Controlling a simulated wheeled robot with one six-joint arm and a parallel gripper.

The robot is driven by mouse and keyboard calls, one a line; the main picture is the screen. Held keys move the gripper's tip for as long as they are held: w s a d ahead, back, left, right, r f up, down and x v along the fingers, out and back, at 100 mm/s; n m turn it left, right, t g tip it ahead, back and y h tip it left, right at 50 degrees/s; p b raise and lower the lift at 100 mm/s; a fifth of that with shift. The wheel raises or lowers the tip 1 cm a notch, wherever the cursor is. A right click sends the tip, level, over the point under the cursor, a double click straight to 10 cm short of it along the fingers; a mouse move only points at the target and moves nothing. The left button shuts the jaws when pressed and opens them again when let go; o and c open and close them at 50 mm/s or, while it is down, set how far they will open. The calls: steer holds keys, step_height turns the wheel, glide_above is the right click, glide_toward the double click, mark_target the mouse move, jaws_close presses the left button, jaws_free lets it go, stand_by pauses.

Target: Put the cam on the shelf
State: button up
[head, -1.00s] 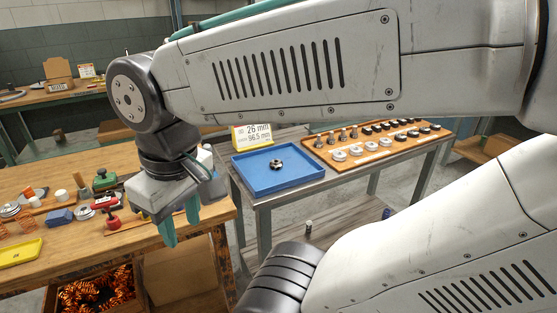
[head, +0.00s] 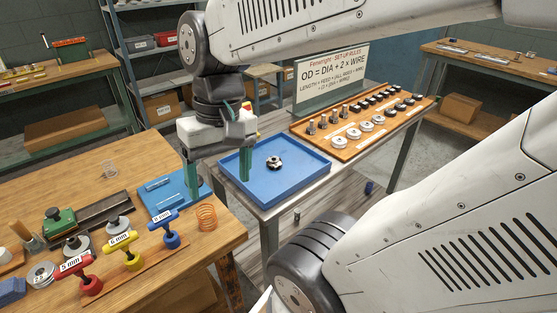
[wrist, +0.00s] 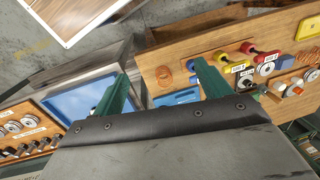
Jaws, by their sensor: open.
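A small round silver-and-black part (head: 273,162), which looks like the cam, lies in the blue tray (head: 300,185) on the grey metal cart. My gripper (head: 220,190) is open and empty, its green fingers pointing down, left of the part and over the near-left side of the tray and the bench edge. In the wrist view, my gripper (wrist: 160,80) has its fingers spread with nothing between them. A grey shelf unit (head: 125,60) stands at the back left.
A wooden rack (head: 350,128) of cylinders, discs and dark parts sits on the cart behind the tray, below a rules sign (head: 331,75). The wooden bench (head: 190,262) at left holds coloured-handled tools, a blue fixture (head: 168,192) and a copper spring (head: 207,217).

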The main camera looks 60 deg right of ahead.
steer(key=w+d+f+m+y, duration=0.4)
steer(key=w+d+m, duration=0.2)
steer(key=d+m, duration=0.15)
steer(key=m+t+y, duration=0.2)
steer(key=m+t, duration=0.9)
steer(key=m, duration=0.8)
glide_toward(271, 161)
steer(key=shift+w+a+f, duration=0.1)
steer(key=shift+a+f, duration=0.2)
steer(key=shift+a, duration=0.05)
steer(key=x, duration=0.7)
steer(key=shift+w+d+f, duration=0.15)
steer(key=shift+w+f, duration=0.05)
steer(key=shift+w, duration=0.2)
steer(key=c, duration=1.2)
steer(key=shift+c, duration=0.3)
steer(key=shift+r+t, duration=0.15)
steer(key=shift+t, duration=0.15)
